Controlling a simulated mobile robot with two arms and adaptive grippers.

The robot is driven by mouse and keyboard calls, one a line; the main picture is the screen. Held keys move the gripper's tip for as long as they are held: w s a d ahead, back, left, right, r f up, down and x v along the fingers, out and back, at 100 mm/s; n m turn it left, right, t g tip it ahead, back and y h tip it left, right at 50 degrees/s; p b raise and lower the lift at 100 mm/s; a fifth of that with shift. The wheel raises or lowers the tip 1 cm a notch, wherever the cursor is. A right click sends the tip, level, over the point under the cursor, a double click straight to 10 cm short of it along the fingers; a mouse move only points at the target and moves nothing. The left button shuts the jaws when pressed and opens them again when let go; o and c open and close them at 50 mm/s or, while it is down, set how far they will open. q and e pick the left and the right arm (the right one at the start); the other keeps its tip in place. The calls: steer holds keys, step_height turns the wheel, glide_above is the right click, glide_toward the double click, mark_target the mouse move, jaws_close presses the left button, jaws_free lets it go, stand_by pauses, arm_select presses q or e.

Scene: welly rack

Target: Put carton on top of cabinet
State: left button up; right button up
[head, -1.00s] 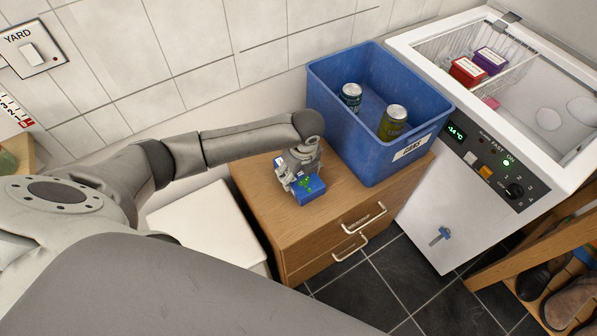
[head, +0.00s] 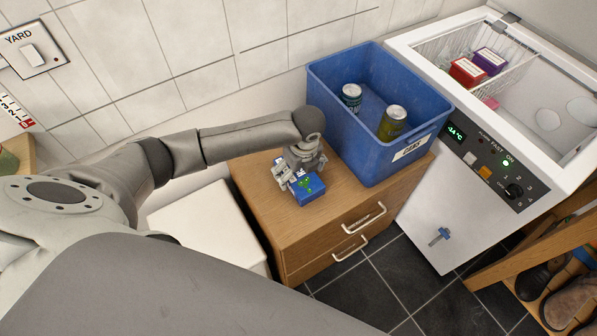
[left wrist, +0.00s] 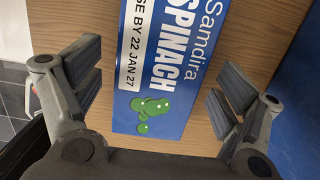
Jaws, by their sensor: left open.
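A blue spinach carton (head: 309,187) lies on the wooden top of the cabinet (head: 331,216), left of the blue bin. My left gripper (head: 296,174) is at the carton, over the cabinet top. In the left wrist view, the carton (left wrist: 165,70) lies between my spread left fingers (left wrist: 160,85), with a gap on each side, so the gripper is open and not touching its sides. The wooden top (left wrist: 270,45) shows around the carton there. My right gripper is in neither view.
A blue bin (head: 350,140) with two cans stands on the cabinet's right part. An open freezer (head: 440,215) holding a few boxes is to the right. A white box-like surface (head: 205,225) is left of the cabinet.

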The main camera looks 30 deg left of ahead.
mark_target(302, 177)
arm_select(q)
step_height(302, 177, up, 11)
steer(key=d, duration=0.1)
steer(key=shift+s+d+p, duration=0.2)
steer(key=shift+s+p, duration=0.2)
steer(key=shift+f, duration=0.15)
